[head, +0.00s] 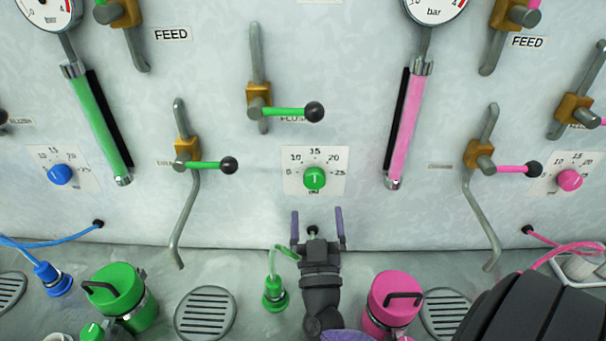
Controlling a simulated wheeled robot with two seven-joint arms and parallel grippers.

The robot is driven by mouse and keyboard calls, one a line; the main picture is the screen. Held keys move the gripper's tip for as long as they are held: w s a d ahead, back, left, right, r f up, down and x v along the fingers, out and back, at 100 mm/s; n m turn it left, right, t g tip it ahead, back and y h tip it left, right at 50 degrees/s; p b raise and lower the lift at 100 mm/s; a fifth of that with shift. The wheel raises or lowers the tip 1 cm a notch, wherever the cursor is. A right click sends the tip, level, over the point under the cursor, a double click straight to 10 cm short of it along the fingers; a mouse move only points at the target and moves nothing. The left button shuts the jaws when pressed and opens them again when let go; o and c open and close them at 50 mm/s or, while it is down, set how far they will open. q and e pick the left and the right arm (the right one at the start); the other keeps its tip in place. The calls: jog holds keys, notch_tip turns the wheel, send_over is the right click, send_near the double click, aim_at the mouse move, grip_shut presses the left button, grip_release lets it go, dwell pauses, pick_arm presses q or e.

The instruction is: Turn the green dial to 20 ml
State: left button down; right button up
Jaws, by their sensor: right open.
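The green dial (314,178) sits on a white scale plate (336,185) on the upright panel, in the middle of the head view. The scale shows numbers such as 10, 15, 20 and 25. The dial's pale pointer mark looks roughly vertical, near the 15 at the top. My right gripper (317,212) is just below the dial, its two purple fingers spread apart with nothing between them. It is apart from the dial in the picture. My left gripper is not in view.
A blue dial (60,174) and a pink dial (569,180) sit left and right. Levers with green handles (290,112) stick out above and left. A green canister (122,296), a green plug (275,292) and a pink canister (393,300) stand on the ledge around my right arm.

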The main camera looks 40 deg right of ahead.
aim_at(314, 184)
jog(key=x, duration=0.7)
jog(key=shift+d, duration=0.1)
jog(key=shift+w, duration=0.1)
jog(key=c, duration=1.3)
